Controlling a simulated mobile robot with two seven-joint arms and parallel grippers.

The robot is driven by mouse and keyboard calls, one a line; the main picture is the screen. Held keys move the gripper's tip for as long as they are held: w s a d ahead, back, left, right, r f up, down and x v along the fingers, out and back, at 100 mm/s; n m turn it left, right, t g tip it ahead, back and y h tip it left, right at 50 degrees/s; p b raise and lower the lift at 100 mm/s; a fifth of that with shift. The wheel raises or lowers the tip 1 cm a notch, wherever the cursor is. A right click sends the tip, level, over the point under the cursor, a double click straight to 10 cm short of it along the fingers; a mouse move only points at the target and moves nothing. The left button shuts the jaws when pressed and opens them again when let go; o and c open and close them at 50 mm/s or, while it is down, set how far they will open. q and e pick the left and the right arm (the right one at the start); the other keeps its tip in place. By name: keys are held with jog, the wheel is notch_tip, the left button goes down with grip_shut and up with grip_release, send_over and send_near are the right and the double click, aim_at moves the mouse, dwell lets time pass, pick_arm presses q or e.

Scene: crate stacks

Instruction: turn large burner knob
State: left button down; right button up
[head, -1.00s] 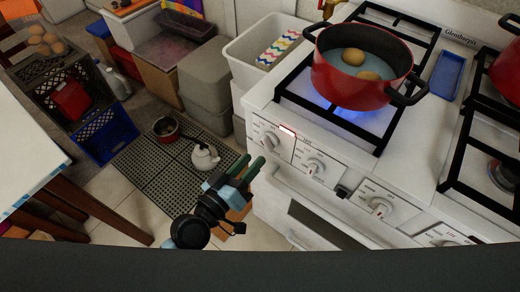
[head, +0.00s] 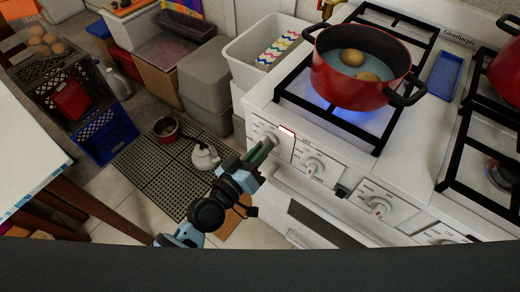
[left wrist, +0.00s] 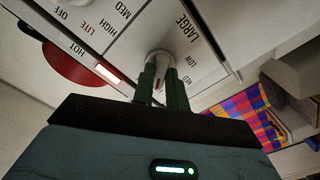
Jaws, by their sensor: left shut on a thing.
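The large burner knob (head: 270,136) is the leftmost white knob on the stove's front panel. In the left wrist view the knob (left wrist: 157,57) sits beside the printed word LARGE. My left gripper (head: 266,147) reaches it from below and in front. Its two dark green fingers (left wrist: 161,83) are shut on the knob, one on each side, and cover part of it. The knob's exact setting is hard to read. A blue flame (head: 348,113) burns under the red pot (head: 345,90), which holds two round brown items. My right gripper is not in view.
A lit red indicator (head: 287,131) is just right of the knob. Other knobs (head: 314,166) line the panel. A white bin (head: 240,60) stands left of the stove. A white kettle (head: 205,157) and a small red pot (head: 166,129) are on the floor mat.

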pick_arm(q)
jog(key=shift+n, duration=3.4)
jog(key=c, duration=1.4)
grip_release()
